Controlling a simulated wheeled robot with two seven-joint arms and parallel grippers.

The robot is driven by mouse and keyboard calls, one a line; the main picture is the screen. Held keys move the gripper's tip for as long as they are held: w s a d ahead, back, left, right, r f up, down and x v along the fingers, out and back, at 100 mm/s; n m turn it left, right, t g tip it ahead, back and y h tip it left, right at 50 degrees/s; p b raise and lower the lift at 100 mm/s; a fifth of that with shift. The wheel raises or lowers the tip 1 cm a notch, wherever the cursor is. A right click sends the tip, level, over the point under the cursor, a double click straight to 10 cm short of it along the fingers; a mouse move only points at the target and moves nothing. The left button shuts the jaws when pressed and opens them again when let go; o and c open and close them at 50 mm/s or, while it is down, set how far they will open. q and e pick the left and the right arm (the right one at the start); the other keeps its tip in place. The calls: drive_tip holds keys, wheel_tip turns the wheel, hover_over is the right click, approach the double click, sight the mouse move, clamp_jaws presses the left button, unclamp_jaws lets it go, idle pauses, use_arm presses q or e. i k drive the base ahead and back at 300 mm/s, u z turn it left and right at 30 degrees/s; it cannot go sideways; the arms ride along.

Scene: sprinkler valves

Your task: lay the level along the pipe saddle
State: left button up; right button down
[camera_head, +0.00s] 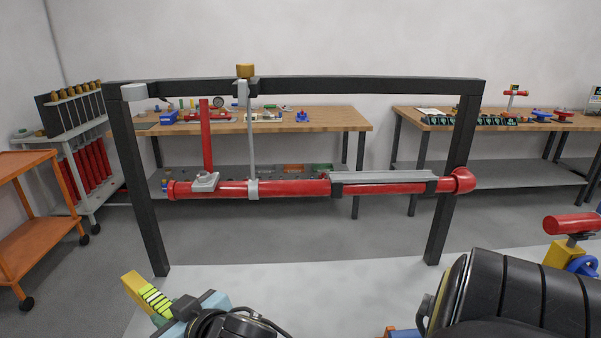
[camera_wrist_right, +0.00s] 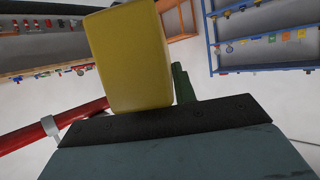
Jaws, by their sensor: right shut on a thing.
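The level (camera_wrist_right: 130,55) also fills the upper middle of the right wrist view, hiding much of the jaws. The pipe saddle (camera_head: 385,177) is a long grey channel on the right part of the horizontal red pipe (camera_head: 290,188). Its top looks bare. The level is apart from it, nearer to me and to the left. My left gripper is not in view.
A black frame (camera_head: 300,87) surrounds the pipe. A vertical rod (camera_head: 251,135) and red riser (camera_head: 206,135) stand left of the saddle. Workbenches (camera_head: 330,120) are behind, an orange cart (camera_head: 30,240) at left. A red cylinder (camera_head: 572,223) on a yellow block is at right.

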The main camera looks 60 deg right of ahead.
sight(383, 175)
drive_tip(key=u, duration=1.45)
drive_tip(key=k, duration=1.2)
drive_tip(key=z, duration=1.2)
